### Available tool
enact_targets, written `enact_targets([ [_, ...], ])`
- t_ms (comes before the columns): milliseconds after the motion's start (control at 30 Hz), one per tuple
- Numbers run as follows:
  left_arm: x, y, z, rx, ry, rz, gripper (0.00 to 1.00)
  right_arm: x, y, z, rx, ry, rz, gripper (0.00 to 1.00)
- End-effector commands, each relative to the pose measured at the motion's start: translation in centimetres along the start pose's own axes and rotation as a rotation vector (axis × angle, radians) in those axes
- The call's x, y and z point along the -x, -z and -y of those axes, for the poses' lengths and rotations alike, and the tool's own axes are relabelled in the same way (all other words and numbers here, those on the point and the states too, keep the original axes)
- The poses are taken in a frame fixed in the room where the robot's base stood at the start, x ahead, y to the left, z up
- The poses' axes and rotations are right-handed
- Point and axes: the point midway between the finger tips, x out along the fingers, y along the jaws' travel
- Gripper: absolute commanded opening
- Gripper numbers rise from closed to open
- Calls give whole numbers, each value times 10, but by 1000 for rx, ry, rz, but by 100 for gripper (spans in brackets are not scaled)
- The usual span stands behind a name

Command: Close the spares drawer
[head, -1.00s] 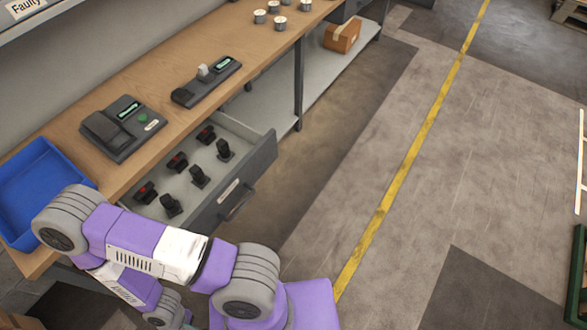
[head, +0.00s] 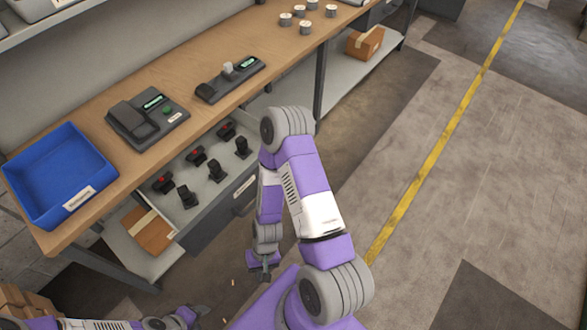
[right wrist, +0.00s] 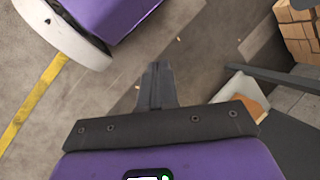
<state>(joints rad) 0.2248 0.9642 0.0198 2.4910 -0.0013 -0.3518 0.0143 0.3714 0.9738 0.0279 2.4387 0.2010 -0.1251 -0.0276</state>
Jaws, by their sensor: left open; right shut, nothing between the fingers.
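The spares drawer (head: 203,234) stands open below the workbench in the head view, with several black switch-like parts, some with red tops, inside.
The workbench (head: 130,172) bears a blue tray (head: 55,180), two dark devices and several small cylinders. A cardboard box (head: 148,229) sits on the lower shelf left of the drawer. More brown boxes (head: 22,302) stand at the lower left. Floor to the right is clear.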

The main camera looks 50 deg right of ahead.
Motion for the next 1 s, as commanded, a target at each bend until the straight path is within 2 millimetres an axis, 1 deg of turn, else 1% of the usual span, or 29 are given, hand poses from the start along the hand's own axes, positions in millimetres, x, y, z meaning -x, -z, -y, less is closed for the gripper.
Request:
enact_targets([
  [33,-2,0,1,1,0,0,49,-2,-6,-14,-149,19,79,0],
  [67,-2,0,1,1,0,0,49,-2,-11,-19,-241,39,134,0],
  [100,-3,0,1,1,0,0,49,0,-16,-23,-368,81,209,0],
  [167,-4,0,2,1,0,0,49,5,-21,-22,-558,174,319,0],
  [200,-4,0,2,1,0,0,49,11,-20,-19,-678,254,386,0],
  [267,-5,0,2,0,0,0,49,23,-11,-13,-852,402,469,0],
  [300,-6,0,2,0,0,0,49,34,1,-10,-962,517,514,0],
  [367,-7,0,3,0,0,0,49,53,25,-12,-1113,712,558,0],
  [400,-7,0,3,0,0,0,49,67,45,-18,-1202,852,569,0],
  [467,-8,0,3,0,0,0,49,90,75,-35,-1316,1067,558,0],
  [500,-9,0,3,0,0,0,49,105,93,-51,-1376,1208,535,0],
  [567,-9,1,4,0,0,0,49,127,116,-80,-1444,1404,479,0],
  [600,-10,1,4,0,0,0,49,141,128,-101,-1476,1521,434,0],
  [633,-10,1,4,0,0,0,49,150,135,-116,-1495,1600,398,0],
  [700,-10,1,4,0,0,0,49,167,145,-148,-1520,1750,317,0],
  [800,-11,1,4,0,0,0,49,183,151,-178,-1532,1886,229,0],
  [900,-12,1,4,0,0,0,49,190,155,-190,-1532,1943,187,0],
  [1000,-14,1,5,0,0,0,49,192,164,-186,-1530,1952,182,0],
])
